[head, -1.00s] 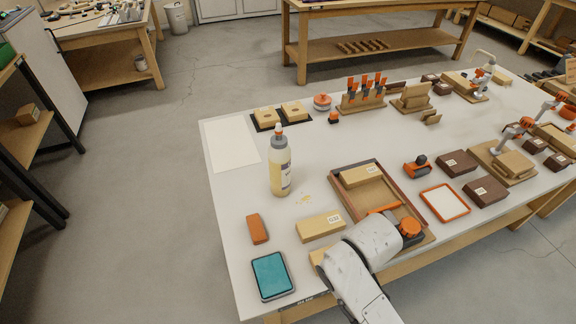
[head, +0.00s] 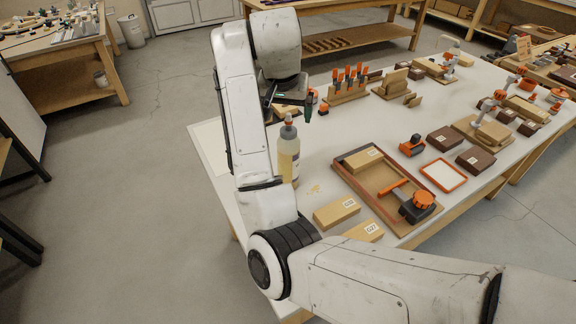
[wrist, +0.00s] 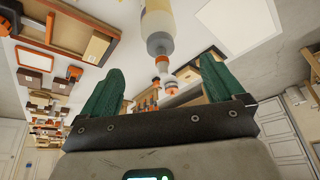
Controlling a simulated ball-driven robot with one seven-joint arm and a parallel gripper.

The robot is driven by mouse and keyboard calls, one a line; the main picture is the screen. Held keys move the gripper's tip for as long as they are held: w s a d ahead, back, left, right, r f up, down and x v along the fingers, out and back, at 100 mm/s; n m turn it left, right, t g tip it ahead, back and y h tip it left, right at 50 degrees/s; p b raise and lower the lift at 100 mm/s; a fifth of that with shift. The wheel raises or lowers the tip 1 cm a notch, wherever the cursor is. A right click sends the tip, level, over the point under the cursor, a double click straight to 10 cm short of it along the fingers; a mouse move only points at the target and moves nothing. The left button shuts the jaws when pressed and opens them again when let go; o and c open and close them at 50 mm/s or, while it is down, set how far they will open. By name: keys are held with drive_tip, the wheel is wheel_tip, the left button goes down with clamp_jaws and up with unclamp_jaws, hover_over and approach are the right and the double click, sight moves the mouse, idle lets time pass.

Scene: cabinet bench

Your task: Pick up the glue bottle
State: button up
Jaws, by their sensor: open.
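The glue bottle (head: 288,156) stands upright on the white bench in the head view, a clear bottle with yellowish contents, a grey collar and an orange-tipped nozzle. My arm hides part of its left side. In the wrist view the glue bottle (wrist: 158,25) appears upside down at the top middle, its nozzle pointing down between the fingers. My gripper (wrist: 158,85) is open and empty, with green fingers spread wide on both sides of the nozzle's line. In the head view my gripper (head: 290,108) is above and close to the bottle's top; I cannot tell if they touch.
A wooden tray (head: 340,170) with a block and an orange-handled tool lies right of the bottle. Wooden blocks (head: 337,212) lie in front. A rack of orange-handled tools (head: 347,92) stands behind. A white sheet (head: 207,140) lies at the left edge.

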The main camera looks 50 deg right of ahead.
sight(288, 127)
drive_tip(key=p+x, duration=0.1)
drive_tip(key=x, duration=0.9)
drive_tip(key=shift+d+f, duration=0.15)
drive_tip(key=shift+d, duration=0.05)
drive_tip(key=shift+c, duration=0.2)
clamp_jaws()
idle(0.6)
